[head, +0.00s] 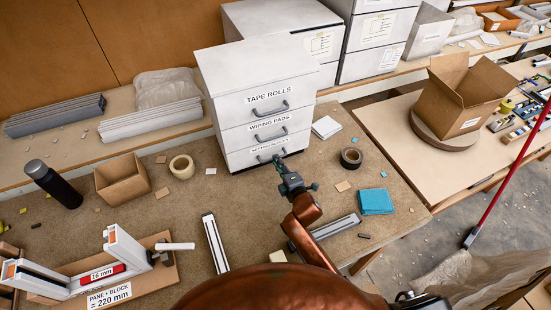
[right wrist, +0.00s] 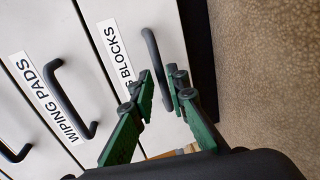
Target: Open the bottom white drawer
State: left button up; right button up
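The white three-drawer cabinet (head: 225,80) stands on the bench, with all its drawers looking flush. The bottom white drawer (head: 240,158) has a partly hidden label, of which "BLOCKS" reads in the right wrist view, and a dark bar handle (head: 264,158). My right gripper (head: 281,164) is at this handle. In the right wrist view the green fingers (right wrist: 160,82) are open, and the handle (right wrist: 153,50) runs into the gap between their tips. Whether they touch it I cannot tell. My left gripper is not in view.
A black tape roll (head: 351,158), a teal cloth (head: 376,201) and a metal channel (head: 335,227) lie right of my right arm. A cream tape roll (head: 182,167), an open box (head: 122,180) and a white strip (head: 215,243) lie left. Bare bench shows before the cabinet.

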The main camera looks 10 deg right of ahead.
jog(key=shift+x, duration=1.55)
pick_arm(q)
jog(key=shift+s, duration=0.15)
pick_arm(e)
jog(key=shift+c, duration=0.3)
grip_shut()
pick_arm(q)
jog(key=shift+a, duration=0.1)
pick_arm(e)
jog(key=shift+s, duration=0.1)
